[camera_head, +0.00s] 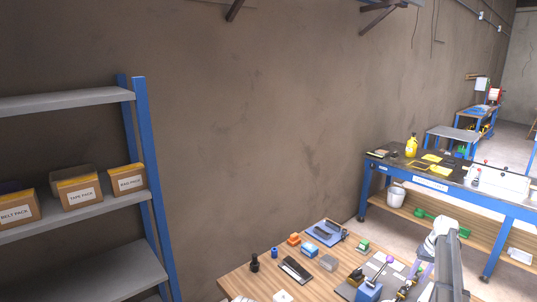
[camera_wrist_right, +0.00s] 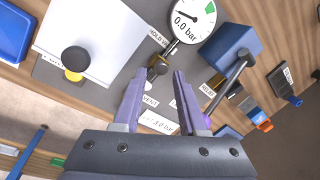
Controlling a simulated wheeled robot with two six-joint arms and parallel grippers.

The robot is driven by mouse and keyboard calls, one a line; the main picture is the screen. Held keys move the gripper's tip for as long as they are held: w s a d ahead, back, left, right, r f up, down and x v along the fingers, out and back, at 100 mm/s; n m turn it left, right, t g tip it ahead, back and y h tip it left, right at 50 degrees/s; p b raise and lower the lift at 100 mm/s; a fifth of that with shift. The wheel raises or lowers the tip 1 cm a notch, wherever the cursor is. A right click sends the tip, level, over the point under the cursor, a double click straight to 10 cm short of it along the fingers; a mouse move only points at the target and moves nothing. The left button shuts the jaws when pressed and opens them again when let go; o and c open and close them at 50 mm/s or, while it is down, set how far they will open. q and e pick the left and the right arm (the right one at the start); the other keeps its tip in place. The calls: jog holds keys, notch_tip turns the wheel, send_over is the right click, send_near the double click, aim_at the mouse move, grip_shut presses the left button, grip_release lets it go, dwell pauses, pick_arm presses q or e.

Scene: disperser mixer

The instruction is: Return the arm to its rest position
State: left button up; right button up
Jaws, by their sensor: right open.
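My right arm (camera_head: 448,262) reaches over the right end of the wooden table in the head view. In the right wrist view, my right gripper (camera_wrist_right: 158,74) is open, with two pale purple fingers apart and nothing between them. Its fingers point at a dark panel (camera_wrist_right: 102,92) with a round gauge (camera_wrist_right: 187,18) reading 0.0 bar. A blue block (camera_wrist_right: 232,45) with a grey lever is to the right of the fingers. Whether the fingertips touch the brass fitting (camera_wrist_right: 157,66) near them, I cannot tell. My left gripper is not in view.
The wooden table (camera_head: 236,284) holds several small tools and a blue tray (camera_head: 326,232). A blue-framed shelf (camera_head: 88,210) with cardboard boxes stands left. A blue workbench (camera_head: 455,182) with a yellow bottle (camera_head: 411,147) stands behind at right. The middle wall is bare.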

jog(key=s+a+n+g+h, duration=0.15)
jog(key=s+a, duration=0.35)
jog(key=a, duration=1.1)
jog(key=s+a+n, duration=0.2)
jog(key=s+a, duration=0.2)
jog(key=a, duration=1.2)
jog(key=s+a+f+n+h, duration=0.1)
jog(key=s+a+n+h, duration=0.1)
jog(key=s+a, duration=1.5)
jog(key=shift+s+n+t, duration=0.35)
jog(key=shift+s+n, duration=0.4)
jog(key=shift+s, duration=0.5)
